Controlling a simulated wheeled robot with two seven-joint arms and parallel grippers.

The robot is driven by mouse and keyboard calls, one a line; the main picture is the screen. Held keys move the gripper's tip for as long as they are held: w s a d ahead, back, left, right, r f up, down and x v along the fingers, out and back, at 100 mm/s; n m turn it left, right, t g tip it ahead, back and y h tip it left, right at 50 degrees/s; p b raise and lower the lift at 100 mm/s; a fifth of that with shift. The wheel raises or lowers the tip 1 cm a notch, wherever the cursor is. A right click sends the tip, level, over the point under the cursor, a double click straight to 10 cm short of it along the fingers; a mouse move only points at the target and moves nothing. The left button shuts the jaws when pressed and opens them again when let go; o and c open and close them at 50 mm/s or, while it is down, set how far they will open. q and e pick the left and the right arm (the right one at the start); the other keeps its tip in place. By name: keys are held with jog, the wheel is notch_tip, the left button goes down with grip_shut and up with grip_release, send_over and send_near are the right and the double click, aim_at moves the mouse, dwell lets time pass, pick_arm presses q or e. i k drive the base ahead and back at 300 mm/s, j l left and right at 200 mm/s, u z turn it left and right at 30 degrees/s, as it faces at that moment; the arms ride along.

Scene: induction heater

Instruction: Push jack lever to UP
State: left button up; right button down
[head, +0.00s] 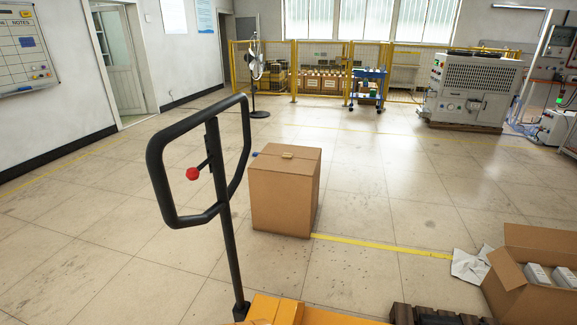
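A black pallet jack handle (225,215) stands upright left of centre in the head view, with a loop-shaped grip at its top. Inside the loop is the small jack lever (203,164), a thin dark rod ending in a red knob (192,174). The lever slants down to the left from the handle's post, so the knob sits lower than its pivot. The yellow jack body (285,312) shows at the bottom edge. Neither of my grippers is in view.
A closed cardboard box (284,195) stands on the floor just behind the handle. An open box (535,270) with white items is at the lower right, near a dark wooden pallet (435,316). A fan (257,75) and yellow fence (320,55) stand farther back. The floor at left is clear.

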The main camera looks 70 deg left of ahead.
aim_at(192, 173)
jog(key=l+u, duration=0.15)
jog(key=u, duration=2.7)
jog(key=j, duration=0.1)
